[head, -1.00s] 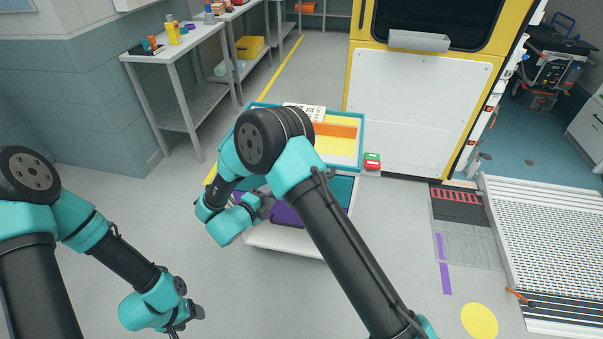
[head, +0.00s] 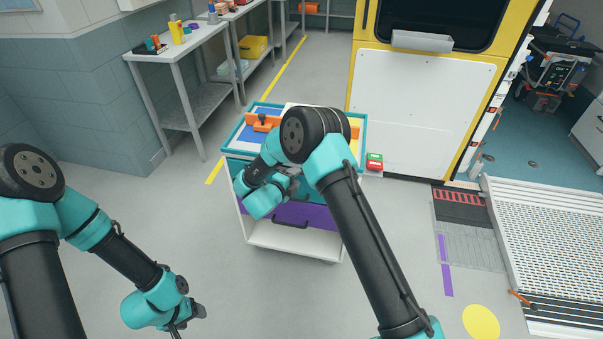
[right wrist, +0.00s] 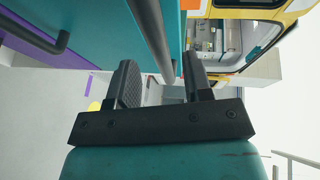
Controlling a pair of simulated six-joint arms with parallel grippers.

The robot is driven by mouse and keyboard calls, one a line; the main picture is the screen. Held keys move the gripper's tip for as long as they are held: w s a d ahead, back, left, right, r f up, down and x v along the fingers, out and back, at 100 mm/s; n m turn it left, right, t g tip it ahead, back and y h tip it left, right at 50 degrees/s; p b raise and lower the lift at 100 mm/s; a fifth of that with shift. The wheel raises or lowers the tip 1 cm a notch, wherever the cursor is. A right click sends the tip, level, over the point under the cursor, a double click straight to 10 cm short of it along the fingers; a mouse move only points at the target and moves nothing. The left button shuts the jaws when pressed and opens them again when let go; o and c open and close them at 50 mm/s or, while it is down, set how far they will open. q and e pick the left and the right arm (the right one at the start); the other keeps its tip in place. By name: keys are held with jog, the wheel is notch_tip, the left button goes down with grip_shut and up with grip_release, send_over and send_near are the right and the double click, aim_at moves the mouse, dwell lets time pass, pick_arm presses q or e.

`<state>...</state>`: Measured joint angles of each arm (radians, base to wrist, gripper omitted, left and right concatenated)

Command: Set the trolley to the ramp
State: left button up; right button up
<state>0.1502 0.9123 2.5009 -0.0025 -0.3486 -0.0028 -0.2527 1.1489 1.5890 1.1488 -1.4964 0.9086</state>
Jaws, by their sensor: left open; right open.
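The trolley (head: 262,233) stands upright in the middle of the head view, white with a teal-rimmed top and a purple drawer (head: 318,216). The ramp (head: 555,240), a pale perforated slope, lies at the right, apart from the trolley. My right gripper (head: 296,174) is at the trolley's front, partly hidden by my arm. My left gripper (head: 178,328) is open and empty over the floor at the lower left.
Workbenches (head: 185,50) line the left wall. A purple strip (head: 446,265) and a yellow disc (head: 481,321) mark the floor before the ramp.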

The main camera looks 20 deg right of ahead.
jog(key=shift+x, duration=2.25)
grip_shut()
